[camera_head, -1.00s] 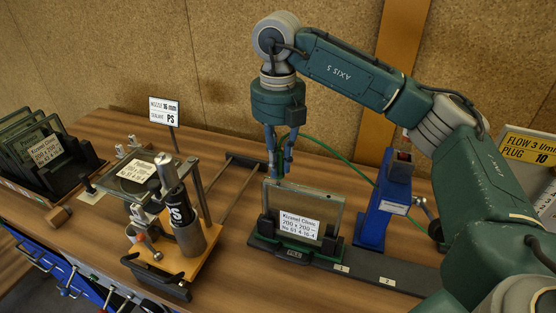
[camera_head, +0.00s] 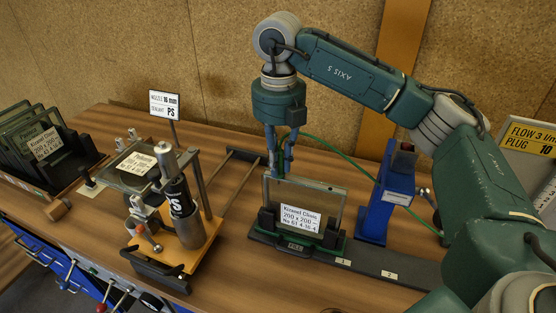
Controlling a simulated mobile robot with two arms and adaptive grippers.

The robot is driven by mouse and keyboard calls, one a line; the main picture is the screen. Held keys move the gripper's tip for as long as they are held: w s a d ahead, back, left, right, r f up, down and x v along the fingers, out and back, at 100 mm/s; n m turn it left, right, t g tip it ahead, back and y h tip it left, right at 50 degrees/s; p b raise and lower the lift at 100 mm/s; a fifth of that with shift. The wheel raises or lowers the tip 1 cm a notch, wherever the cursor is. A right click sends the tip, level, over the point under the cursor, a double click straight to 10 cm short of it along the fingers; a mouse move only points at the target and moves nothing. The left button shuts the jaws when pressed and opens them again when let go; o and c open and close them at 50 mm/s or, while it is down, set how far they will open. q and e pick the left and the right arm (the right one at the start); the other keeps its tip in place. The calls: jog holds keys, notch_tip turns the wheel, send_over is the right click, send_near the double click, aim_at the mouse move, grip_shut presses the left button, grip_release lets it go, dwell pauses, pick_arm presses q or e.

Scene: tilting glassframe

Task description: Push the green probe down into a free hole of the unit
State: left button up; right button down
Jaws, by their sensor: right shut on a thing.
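The unit is a glass pane (camera_head: 325,199) with a dark frame and a white label (camera_head: 300,218). It stands upright in a black holder (camera_head: 295,245) marked FILL. My right gripper (camera_head: 280,175) points straight down at the unit's top left corner, shut on the green probe. The probe itself is mostly hidden by the fingers. A green hose (camera_head: 342,156) runs from the gripper off to the right. The fingertips are at or just above the pane's top edge; I cannot tell whether the probe touches a hole. My left gripper is not in view.
A blue stand (camera_head: 388,205) is just right of the unit. A clamping fixture with a sealant cartridge (camera_head: 180,198) stands to the left. A rack of glass units (camera_head: 40,150) is at far left. A dark strip (camera_head: 375,265) marked 1 and 2 runs right from the holder.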

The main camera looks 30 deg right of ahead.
jog(key=shift+f, duration=0.1)
jog(key=c, duration=1.6)
grip_release()
notch_tip(320, 180, up, 7)
jog(key=shift+w+d+r, duration=0.1)
jog(key=shift+w, duration=0.05)
jog(key=shift+s+r, duration=0.2)
jog(key=shift+r, duration=0.3)
jog(key=shift+w+f, duration=0.1)
